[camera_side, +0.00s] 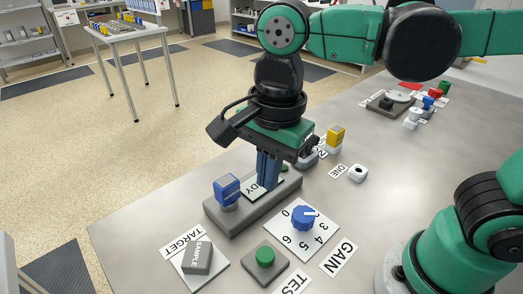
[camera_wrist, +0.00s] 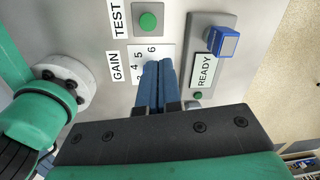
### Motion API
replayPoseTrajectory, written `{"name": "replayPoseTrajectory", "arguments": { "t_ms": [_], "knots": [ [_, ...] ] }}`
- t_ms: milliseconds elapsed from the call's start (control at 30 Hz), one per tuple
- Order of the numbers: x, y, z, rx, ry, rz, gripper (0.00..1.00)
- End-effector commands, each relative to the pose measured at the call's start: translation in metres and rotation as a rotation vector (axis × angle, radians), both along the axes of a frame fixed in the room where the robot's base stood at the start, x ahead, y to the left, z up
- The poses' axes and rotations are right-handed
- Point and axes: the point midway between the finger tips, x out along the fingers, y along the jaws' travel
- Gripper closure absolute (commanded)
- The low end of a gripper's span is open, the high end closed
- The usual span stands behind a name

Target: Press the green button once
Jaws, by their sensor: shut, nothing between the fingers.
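The green button (camera_side: 265,257) is a round cap on a grey square base at the front of the table, beside the TEST label. In the wrist view the green button (camera_wrist: 148,21) is at the top, beyond my fingertips. My gripper (camera_side: 267,187) is shut and empty, with its blue fingers pointing down. In the side view they overlap the READY plate, behind and left of the blue dial, well apart from the button. In the wrist view my gripper (camera_wrist: 158,64) hides the dial's knob.
A grey SAMPLE block (camera_side: 197,258) lies left. The grey READY base (camera_side: 235,220) carries a blue block (camera_side: 228,189) and a small green disc (camera_wrist: 198,96). A white ring-shaped part (camera_side: 358,173) lies behind.

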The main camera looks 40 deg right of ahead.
Motion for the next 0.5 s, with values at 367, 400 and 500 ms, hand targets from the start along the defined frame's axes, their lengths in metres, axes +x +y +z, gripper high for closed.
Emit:
{"name": "replayPoseTrajectory", "arguments": {
  "t_ms": [367, 400, 500],
  "knots": [
    [-0.0094, 0.0146, 0.0052, -0.03, 0.069, -0.198, 1.0],
    [-0.0094, 0.0145, 0.0052, -0.03, 0.069, -0.199, 1.0],
    [-0.0093, 0.0145, 0.0051, -0.029, 0.068, -0.198, 1.0]
  ]
}}
